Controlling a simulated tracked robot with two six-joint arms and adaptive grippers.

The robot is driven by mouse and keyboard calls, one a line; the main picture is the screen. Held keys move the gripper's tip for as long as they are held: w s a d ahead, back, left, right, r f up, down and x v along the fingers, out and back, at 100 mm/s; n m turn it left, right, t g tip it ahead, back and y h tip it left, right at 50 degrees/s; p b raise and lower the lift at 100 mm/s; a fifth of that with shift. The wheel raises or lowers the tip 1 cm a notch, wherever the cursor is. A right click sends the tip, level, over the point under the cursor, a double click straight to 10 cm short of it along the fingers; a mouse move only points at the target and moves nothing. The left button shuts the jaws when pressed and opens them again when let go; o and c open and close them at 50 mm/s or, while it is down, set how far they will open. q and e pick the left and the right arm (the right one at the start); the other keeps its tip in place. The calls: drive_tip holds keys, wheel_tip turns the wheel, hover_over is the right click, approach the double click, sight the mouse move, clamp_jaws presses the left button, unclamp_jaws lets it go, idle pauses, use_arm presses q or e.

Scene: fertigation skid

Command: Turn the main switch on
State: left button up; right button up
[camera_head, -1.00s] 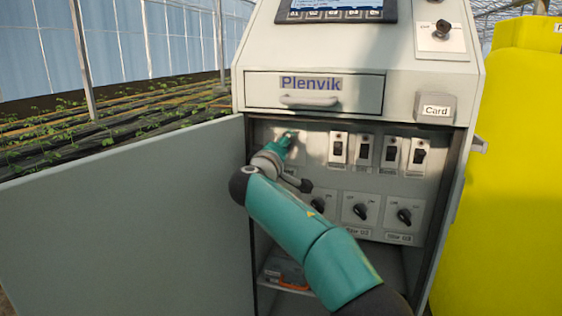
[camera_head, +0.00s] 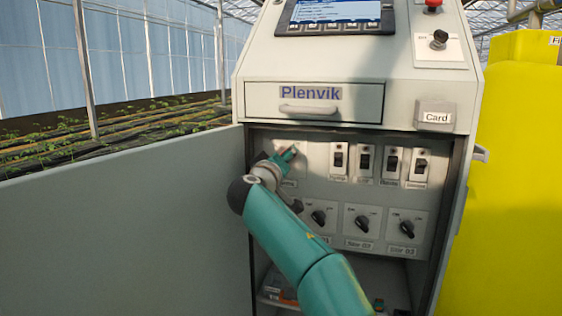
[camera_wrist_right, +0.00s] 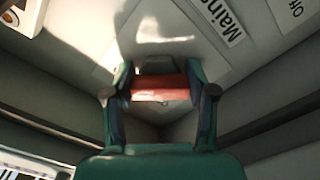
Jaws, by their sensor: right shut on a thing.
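The main switch shows in the right wrist view as a red bar-shaped handle (camera_wrist_right: 160,84) on the grey panel, with a white label starting "Main" (camera_wrist_right: 224,20) beside it. My right gripper (camera_wrist_right: 160,92) has a finger on each side of the red handle and is shut on it. In the head view my right gripper (camera_head: 288,156) is at the upper left of the open cabinet's panel (camera_head: 318,172), and it and my wrist hide the switch. My left gripper is not in view.
Several toggle switches (camera_head: 364,161) sit right of my gripper. Rotary knobs (camera_head: 361,223) are below them. A cabinet door (camera_head: 120,225) stands open at left. Above are a drawer (camera_head: 345,103) and a Card box (camera_head: 435,116). A yellow tank (camera_head: 520,190) stands at right.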

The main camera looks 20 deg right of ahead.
drive_tip(key=o, duration=1.2)
drive_tip(key=shift+w+f, duration=0.15)
drive_tip(key=shift+f, duration=0.3)
drive_tip(key=shift+r, duration=0.15)
drive_tip(key=shift+s+a+r, duration=0.1)
drive_tip(key=shift+s, duration=0.1)
drive_tip(key=v, duration=1.1)
drive_tip(key=shift+s+a, duration=0.2)
drive_tip(key=shift+s, duration=0.05)
